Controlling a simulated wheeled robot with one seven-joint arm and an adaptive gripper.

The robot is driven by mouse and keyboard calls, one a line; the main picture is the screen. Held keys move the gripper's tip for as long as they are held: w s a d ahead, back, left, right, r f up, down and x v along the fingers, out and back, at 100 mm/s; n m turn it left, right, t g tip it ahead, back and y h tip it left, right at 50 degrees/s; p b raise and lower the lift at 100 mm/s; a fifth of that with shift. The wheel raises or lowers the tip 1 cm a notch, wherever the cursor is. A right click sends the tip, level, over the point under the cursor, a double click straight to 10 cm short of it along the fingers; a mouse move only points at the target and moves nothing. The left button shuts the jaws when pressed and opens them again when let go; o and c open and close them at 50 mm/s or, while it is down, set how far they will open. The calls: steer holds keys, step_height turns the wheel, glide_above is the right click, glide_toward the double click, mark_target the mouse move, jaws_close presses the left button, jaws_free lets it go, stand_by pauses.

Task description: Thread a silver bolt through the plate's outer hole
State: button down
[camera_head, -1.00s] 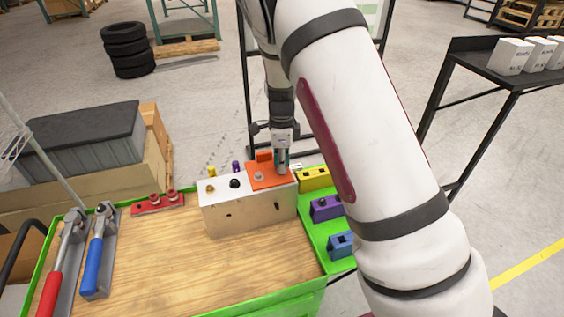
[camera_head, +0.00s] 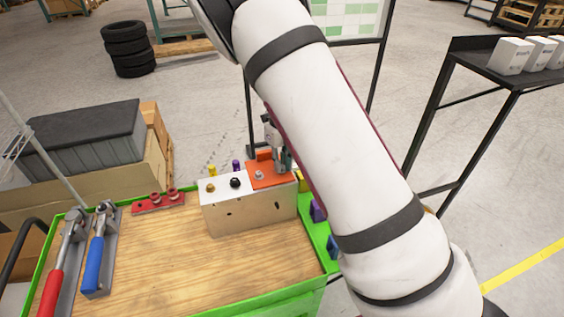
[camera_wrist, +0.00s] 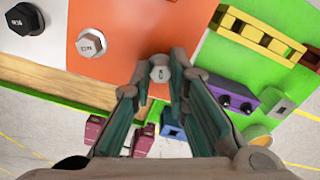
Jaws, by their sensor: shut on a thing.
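My gripper (camera_wrist: 162,66) is shut on a silver bolt (camera_wrist: 160,74), whose head shows between the fingertips in the wrist view. The orange plate (camera_wrist: 125,28) lies under it, and it also shows in the head view (camera_head: 266,182) on top of the metal block (camera_head: 250,212). My gripper is over the plate's right part, beside another silver bolt (camera_head: 258,175) seated in the plate; that bolt also shows in the wrist view (camera_wrist: 92,42). The outer hole is hidden, and I cannot tell how deep the held bolt sits in it.
A black bolt (camera_head: 235,183) and a brass bolt (camera_head: 210,188) stand on the block's left part. Yellow (camera_wrist: 265,38) and purple (camera_wrist: 228,100) holders sit on the green tray to the right. Red-handled (camera_head: 52,290) and blue-handled (camera_head: 95,265) tools lie left. The wooden top's middle is clear.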

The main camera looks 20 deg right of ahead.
steer(key=m, duration=0.5)
steer(key=shift+s+f+m, duration=0.2)
steer(key=shift+f+m, duration=0.1)
steer(key=c, duration=1.5)
jaws_free()
steer(key=shift+o, duration=0.2)
steer(key=shift+w, duration=0.1)
steer(key=shift+r, duration=0.15)
steer(key=shift+r, duration=1.25)
steer(key=shift+w, duration=0.1)
